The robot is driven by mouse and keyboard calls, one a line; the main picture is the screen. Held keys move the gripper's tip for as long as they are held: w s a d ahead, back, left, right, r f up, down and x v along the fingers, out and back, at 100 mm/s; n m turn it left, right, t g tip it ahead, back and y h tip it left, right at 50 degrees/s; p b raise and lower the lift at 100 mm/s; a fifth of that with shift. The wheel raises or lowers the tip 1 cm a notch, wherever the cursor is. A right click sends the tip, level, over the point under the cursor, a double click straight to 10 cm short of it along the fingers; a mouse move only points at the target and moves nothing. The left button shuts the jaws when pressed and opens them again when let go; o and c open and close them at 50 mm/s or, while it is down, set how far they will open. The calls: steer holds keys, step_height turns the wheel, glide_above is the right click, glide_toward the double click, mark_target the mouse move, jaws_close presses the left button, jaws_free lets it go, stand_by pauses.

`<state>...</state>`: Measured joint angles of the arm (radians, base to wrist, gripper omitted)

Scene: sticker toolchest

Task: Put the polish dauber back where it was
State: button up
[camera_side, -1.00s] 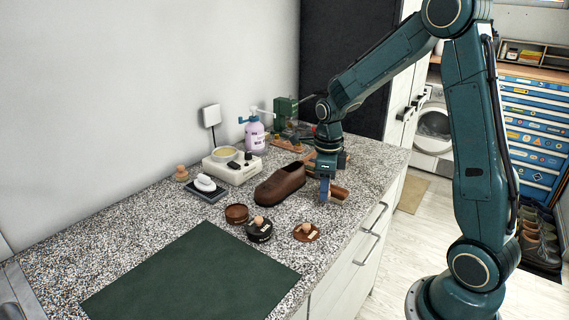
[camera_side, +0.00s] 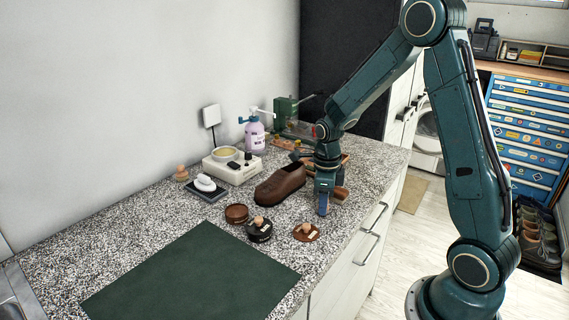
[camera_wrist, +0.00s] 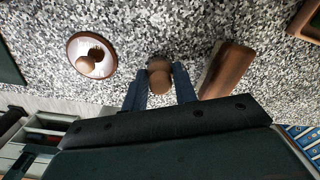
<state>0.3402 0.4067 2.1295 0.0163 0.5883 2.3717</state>
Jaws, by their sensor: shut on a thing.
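My gripper (camera_side: 323,208) is low over the counter's front edge area, to the right of the brown shoe (camera_side: 280,184). In the wrist view my gripper (camera_wrist: 160,88) has its blue fingers on both sides of a round wooden knob, which I take as the polish dauber (camera_wrist: 159,72). It is shut on it. The dauber's lower part is hidden, and I cannot tell whether it touches the counter. In the side view the fingers hide the dauber.
A brown disc with a wooden knob (camera_side: 306,232) lies left of my gripper, near a dark knobbed tin (camera_side: 259,229) and a brown tin (camera_side: 236,213). A wooden block (camera_wrist: 228,68) is close on the right in the wrist view. A green mat (camera_side: 190,278) lies at front left.

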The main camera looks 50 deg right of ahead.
steer(key=shift+f, duration=0.15)
steer(key=o, duration=0.9)
steer(key=shift+o, duration=0.2)
step_height(320, 180, up, 12)
steer(key=shift+r, duration=0.2)
steer(key=shift+a, duration=0.1)
stand_by(0.3)
